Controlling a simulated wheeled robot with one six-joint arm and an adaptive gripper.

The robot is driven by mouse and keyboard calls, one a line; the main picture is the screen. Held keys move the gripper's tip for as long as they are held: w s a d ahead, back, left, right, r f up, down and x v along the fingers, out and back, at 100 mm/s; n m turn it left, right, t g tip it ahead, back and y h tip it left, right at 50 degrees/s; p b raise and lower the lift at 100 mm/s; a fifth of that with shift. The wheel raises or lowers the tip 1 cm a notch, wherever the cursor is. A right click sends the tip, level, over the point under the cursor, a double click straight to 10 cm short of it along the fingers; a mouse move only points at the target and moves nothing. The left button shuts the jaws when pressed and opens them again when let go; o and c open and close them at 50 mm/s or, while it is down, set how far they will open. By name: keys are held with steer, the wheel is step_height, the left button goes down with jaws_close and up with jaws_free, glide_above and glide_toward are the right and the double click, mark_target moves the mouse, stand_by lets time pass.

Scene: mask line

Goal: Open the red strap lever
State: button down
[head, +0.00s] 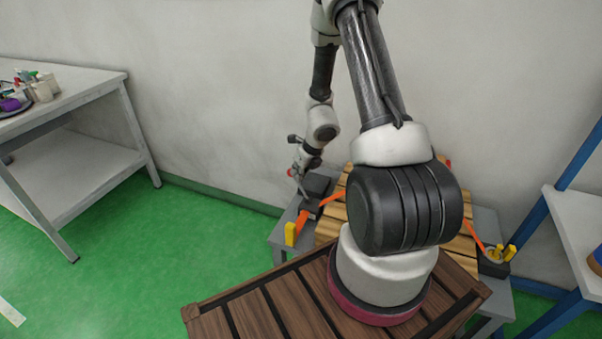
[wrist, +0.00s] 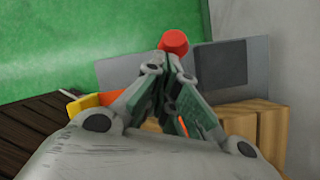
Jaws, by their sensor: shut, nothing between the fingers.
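The red knob of the strap lever (wrist: 174,41) shows in the wrist view just beyond my fingertips. Whether they touch it, I cannot tell. In the head view a small red spot (head: 294,170) shows beside my gripper, probably the same knob. My gripper (head: 301,188) points down near the left back corner of the slatted wooden load. In the wrist view my gripper (wrist: 171,72) has its fingers drawn together, empty. An orange strap (head: 332,198) runs from the dark block (head: 318,184) to the wood. The lever's lower part is hidden behind my fingers.
A yellow-tipped orange piece (head: 290,234) stands at the grey stand's left edge. Another orange strap (head: 473,236) and yellow pieces (head: 509,252) are at right. A white table (head: 75,95) stands at left, a blue-framed shelf (head: 575,215) at right. The green floor between is clear.

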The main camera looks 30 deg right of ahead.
steer(key=w+a+f, duration=0.3)
steer(key=w, duration=0.1)
steer(key=shift+w+a, duration=0.35)
stand_by(0.7)
